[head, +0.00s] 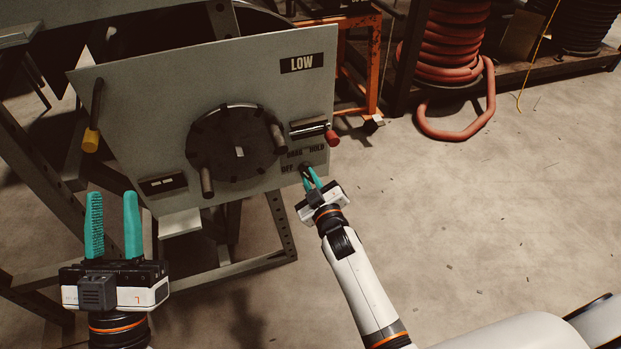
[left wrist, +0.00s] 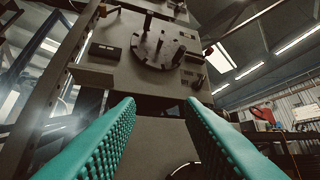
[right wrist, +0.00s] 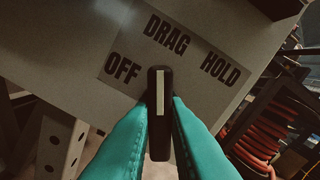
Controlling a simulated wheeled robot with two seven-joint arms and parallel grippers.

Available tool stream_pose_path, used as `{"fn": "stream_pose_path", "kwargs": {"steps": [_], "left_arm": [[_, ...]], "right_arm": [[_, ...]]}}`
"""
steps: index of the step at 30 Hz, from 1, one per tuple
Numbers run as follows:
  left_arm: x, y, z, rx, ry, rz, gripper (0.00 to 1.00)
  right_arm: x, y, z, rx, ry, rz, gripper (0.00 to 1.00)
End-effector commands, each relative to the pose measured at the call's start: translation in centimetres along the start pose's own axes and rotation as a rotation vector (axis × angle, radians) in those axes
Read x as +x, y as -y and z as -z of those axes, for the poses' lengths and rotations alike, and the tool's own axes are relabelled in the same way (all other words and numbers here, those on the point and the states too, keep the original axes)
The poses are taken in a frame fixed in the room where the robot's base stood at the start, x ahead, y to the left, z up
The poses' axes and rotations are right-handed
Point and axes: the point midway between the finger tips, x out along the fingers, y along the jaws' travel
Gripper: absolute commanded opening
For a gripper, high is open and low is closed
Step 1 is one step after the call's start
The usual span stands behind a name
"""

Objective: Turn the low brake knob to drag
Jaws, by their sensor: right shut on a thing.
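The low brake knob (right wrist: 160,118) is a black bar with a pale pointer stripe on the grey panel (head: 300,95) marked LOW. Around it the labels OFF, DRAG (right wrist: 167,35) and HOLD run from left to right. In the right wrist view the stripe points up, towards DRAG. My right gripper (right wrist: 160,125) is shut on the knob, one teal finger on each side. In the head view the gripper (head: 310,178) and its fingers partly hide the knob. My left gripper (head: 115,225) is open and empty, in front of the panel's lower left; its fingers also show in the left wrist view (left wrist: 160,125).
The panel carries a dark round plate (head: 236,152) with several pegs, a red-tipped handle (head: 331,137) and a yellow-tipped lever (head: 91,140). A metal frame (head: 282,225) stands below. Red hose coils (head: 440,60) stand at the back. The floor to the right is clear.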

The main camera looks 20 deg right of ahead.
Motion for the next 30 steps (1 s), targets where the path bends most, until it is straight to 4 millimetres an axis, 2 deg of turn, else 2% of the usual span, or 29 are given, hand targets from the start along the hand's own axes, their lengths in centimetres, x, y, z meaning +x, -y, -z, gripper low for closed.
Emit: {"fn": "stream_pose_path", "kwargs": {"steps": [3, 4, 7, 8, 16, 20, 23, 30], "left_arm": [[0.0, 0.0, 0.0, 0.0, 0.001, 0.0, 0.35], [0.0, 0.0, 0.0, 0.0, 0.001, 0.0, 0.35], [0.0, 0.0, 0.0, 0.0, 0.001, 0.0, 0.35], [0.0, 0.0, 0.0, 0.001, 0.001, 0.0, 0.35], [0.0, 0.0, -0.1, 0.001, 0.002, 0.0, 0.35], [0.1, -0.1, 0.6, 0.001, -0.045, -0.001, 0.35], [0.0, -0.2, 1.9, 0.005, -0.14, -0.005, 0.35], [-1.3, -1.0, 6.0, 0.017, -0.44, -0.02, 0.35]], "right_arm": [[0.0, 0.0, 0.0, 0.001, 0.0, 0.0, 0.0], [0.0, 0.0, 0.0, 0.002, 0.0, 0.0, 0.17], [0.0, 0.0, 0.0, 0.002, 0.0, 0.0, 0.33], [0.0, 0.0, 0.0, 0.002, 0.0, 0.0, 0.35], [-0.1, 0.0, 0.0, 0.002, 0.0, 0.0, 0.35], [-0.8, 0.0, 0.0, 0.002, -0.001, -0.001, 0.35], [-2.2, 0.0, -0.1, 0.003, -0.002, -0.001, 0.35], [-6.9, 0.1, -0.1, 0.004, -0.004, -0.002, 0.35]]}}
